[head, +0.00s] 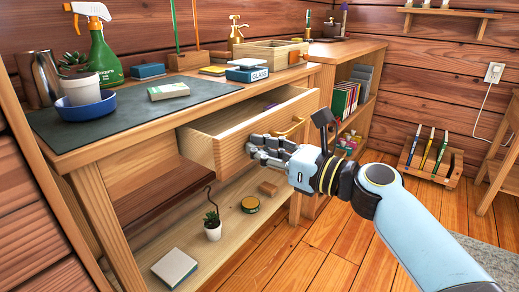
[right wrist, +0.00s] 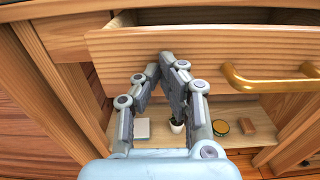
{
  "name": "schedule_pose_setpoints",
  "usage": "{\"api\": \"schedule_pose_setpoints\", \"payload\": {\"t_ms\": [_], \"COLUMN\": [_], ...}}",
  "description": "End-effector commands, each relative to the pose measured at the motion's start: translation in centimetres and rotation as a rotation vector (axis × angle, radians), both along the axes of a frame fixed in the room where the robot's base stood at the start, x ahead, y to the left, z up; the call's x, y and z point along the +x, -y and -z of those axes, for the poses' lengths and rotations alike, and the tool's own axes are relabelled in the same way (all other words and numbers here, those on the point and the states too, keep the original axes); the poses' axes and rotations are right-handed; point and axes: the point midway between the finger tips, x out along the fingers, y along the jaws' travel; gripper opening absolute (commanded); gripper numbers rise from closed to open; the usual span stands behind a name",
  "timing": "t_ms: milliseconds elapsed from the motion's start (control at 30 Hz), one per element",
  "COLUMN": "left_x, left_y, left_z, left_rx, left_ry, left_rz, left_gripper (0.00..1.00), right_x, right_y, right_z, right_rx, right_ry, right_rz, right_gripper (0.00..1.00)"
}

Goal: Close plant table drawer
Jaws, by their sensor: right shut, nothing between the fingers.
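The plant table (head: 140,152) is a wooden table with a dark mat on top and a lower shelf. Its drawer (head: 231,150) is pulled out and open, with part of its inside showing. A brass handle (head: 292,127) sits on the drawer front, right of my gripper. My right gripper (head: 254,145) is shut and empty at the left half of the drawer front. My left gripper is out of view.
The lower shelf holds a small potted plant (head: 212,227) and a white box (head: 175,268). A bookshelf (head: 345,50) adjoins on the right. Wooden floor is open beyond my arm.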

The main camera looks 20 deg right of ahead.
Motion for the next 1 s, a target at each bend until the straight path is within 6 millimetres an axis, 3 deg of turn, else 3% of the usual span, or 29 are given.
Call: {"api": "schedule_pose_setpoints", "payload": {"t_ms": [167, 333, 600, 1000], "left_x": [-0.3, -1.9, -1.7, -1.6], "left_y": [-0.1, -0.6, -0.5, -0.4], "left_z": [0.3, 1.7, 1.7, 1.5], "left_rx": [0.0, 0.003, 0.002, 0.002], "left_ry": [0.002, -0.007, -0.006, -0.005], "left_rz": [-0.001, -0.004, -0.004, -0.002], "left_gripper": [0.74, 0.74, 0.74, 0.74], "right_x": [1.0, 4.5, 9.0, 9.6], "right_y": [-0.6, -3.4, -7.0, -7.5], "right_z": [-0.2, -0.4, 0.0, -0.1], "right_rx": [0.003, 0.006, 0.003, 0.001], "right_ry": [0.001, 0.003, 0.0, 0.002], "right_rz": [0.002, 0.002, 0.001, 0.001], "right_gripper": [0.0, 0.0, 0.0, 0.0]}}
